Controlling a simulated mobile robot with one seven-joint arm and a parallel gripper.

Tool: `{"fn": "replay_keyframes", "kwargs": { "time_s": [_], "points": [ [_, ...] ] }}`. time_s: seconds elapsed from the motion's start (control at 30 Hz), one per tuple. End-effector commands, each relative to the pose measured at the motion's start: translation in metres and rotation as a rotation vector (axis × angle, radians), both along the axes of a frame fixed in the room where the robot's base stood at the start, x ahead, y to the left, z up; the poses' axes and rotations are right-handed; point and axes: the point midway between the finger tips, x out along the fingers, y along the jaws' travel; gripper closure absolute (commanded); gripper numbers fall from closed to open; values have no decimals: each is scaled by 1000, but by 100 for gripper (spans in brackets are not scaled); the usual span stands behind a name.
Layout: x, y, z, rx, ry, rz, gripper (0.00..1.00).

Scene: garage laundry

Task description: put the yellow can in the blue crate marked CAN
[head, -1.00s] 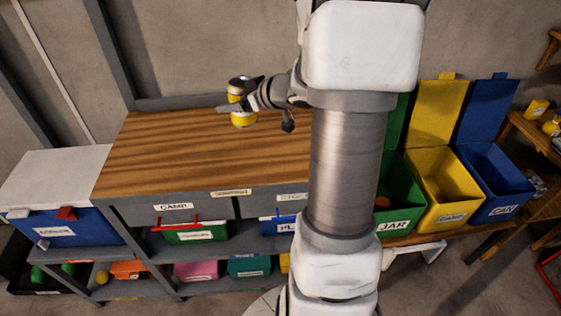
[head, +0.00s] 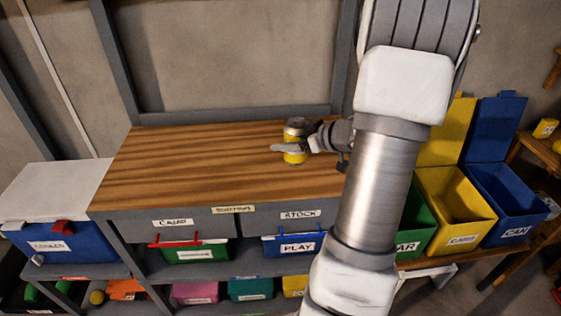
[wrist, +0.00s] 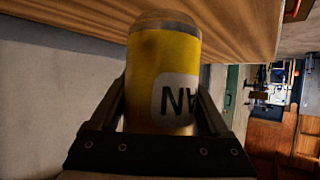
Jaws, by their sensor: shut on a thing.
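The yellow can (head: 292,156) is held in my gripper (head: 296,148), over the wooden bench top in the head view. In the wrist view the yellow can (wrist: 160,75) stands between both fingers of my gripper (wrist: 165,115), with part of a white label and dark letters showing. The blue crate marked CAN (head: 505,215) stands at the far right of the head view, its blue lid raised behind it and its inside open. The can is well to the left of the crate, with my arm between them.
A yellow crate (head: 450,215) and a green crate (head: 415,228), partly behind my arm, stand left of the blue one. The wooden bench top (head: 190,165) is otherwise clear. A cooler (head: 65,235) stands at the left. A wooden shelf (head: 545,150) with yellow items is at the right.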

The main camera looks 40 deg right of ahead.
Motion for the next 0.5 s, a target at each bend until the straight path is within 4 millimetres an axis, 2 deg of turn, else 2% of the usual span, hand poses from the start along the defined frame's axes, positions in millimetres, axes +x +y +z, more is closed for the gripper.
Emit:
{"fn": "replay_keyframes", "kwargs": {
  "time_s": [0.03,0.27,0.5],
  "points": [
    [6,7,-8,0,0,4,71],
    [17,18,-17,0,0,0,71],
    [16,17,-51,3,2,-1,71]
  ]
}}
